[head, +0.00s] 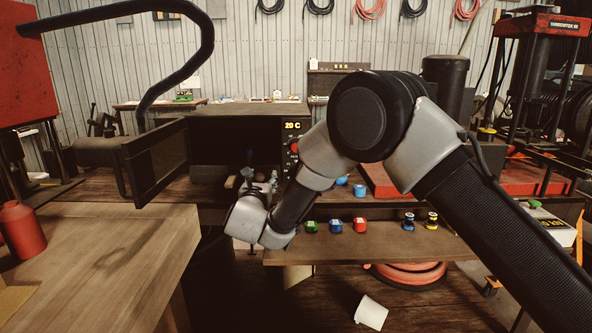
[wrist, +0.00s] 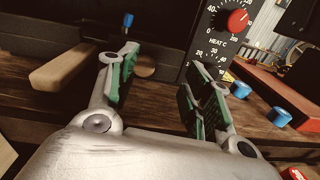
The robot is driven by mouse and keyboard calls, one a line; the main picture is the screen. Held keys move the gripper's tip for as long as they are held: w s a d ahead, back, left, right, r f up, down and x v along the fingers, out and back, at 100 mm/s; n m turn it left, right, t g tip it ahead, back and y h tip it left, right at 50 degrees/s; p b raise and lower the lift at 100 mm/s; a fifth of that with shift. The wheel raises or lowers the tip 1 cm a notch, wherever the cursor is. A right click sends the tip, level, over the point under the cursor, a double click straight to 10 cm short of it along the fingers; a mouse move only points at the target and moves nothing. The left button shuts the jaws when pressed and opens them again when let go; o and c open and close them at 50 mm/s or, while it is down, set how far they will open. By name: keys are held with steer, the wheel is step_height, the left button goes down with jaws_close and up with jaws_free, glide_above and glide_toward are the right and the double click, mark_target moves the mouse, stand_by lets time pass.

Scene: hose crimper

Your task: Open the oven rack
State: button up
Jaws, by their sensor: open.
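The rack is not clearly made out in the head view. In the wrist view, a wooden handle (wrist: 75,75) sticks out at the left of the oven front, and a small round wooden piece (wrist: 146,71) shows between the fingers; I cannot tell if they belong to the rack. My gripper (wrist: 165,66) is open and empty in front of the oven, its green-padded fingers apart. It also shows in the head view (head: 258,182).
A red heat knob (wrist: 238,20) is on the oven's panel, right of my gripper. Blue cylinders (wrist: 280,117) stand on the bench to the right. A shelf (head: 380,247) with coloured spools lies below, and a wooden table (head: 110,260) is at the left.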

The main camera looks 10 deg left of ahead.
mark_target(260, 177)
steer(key=shift+n+y, duration=0.5)
steer(key=shift+n, duration=0.1)
steer(key=w+a, duration=0.1)
steer(key=w, duration=0.1)
steer(key=w+a+f, duration=0.1)
steer(key=w, duration=0.1)
steer(key=w+a, duration=0.1)
steer(key=w, duration=0.2)
steer(key=shift+w+a+f, duration=0.1)
steer(key=shift+a+f, duration=0.05)
steer(key=shift+f, duration=0.2)
jaws_close()
